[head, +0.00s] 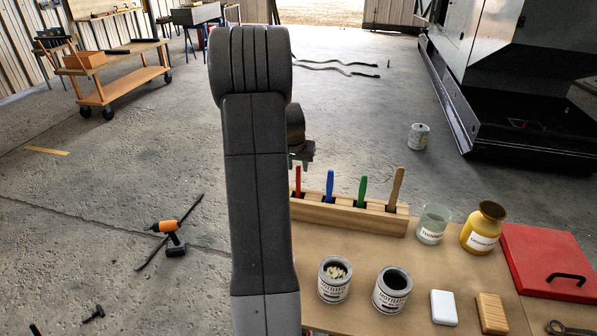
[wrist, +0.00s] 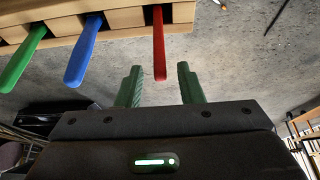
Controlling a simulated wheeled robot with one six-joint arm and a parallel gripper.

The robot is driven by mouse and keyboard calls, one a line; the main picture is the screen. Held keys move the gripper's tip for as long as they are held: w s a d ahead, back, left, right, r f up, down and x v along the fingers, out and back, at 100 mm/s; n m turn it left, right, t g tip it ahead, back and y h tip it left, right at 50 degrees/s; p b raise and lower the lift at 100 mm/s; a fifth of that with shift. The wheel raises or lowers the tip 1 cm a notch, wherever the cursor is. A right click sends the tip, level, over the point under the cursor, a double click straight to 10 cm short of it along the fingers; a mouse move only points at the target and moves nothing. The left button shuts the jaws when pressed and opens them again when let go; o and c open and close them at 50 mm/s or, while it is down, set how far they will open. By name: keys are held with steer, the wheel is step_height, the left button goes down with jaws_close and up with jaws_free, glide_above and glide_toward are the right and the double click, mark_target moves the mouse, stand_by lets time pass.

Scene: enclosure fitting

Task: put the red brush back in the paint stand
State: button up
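The wooden paint stand (head: 345,218) sits at the back edge of the table. The red brush (head: 298,181) stands upright in its leftmost slot, handle up. My gripper (head: 300,163) is above the red handle, partly hidden by my arm in the head view. In the wrist view the stand (wrist: 125,18) is at the top. The red handle (wrist: 158,45) reaches down between the green fingers of my gripper (wrist: 160,70). The fingers are apart, with a gap on either side of the handle. The brush's lower end is hidden in the stand.
A blue brush (head: 330,185), a green brush (head: 362,190) and a wooden-handled brush (head: 396,188) stand in the other slots. A glass jar (head: 433,225) and a yellow bottle (head: 483,228) are to the right. Two paint cans (head: 334,283) (head: 391,292) stand in front.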

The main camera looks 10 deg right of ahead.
steer(key=v, duration=0.7)
steer(key=shift+s+r, duration=0.2)
steer(key=shift+r, duration=0.1)
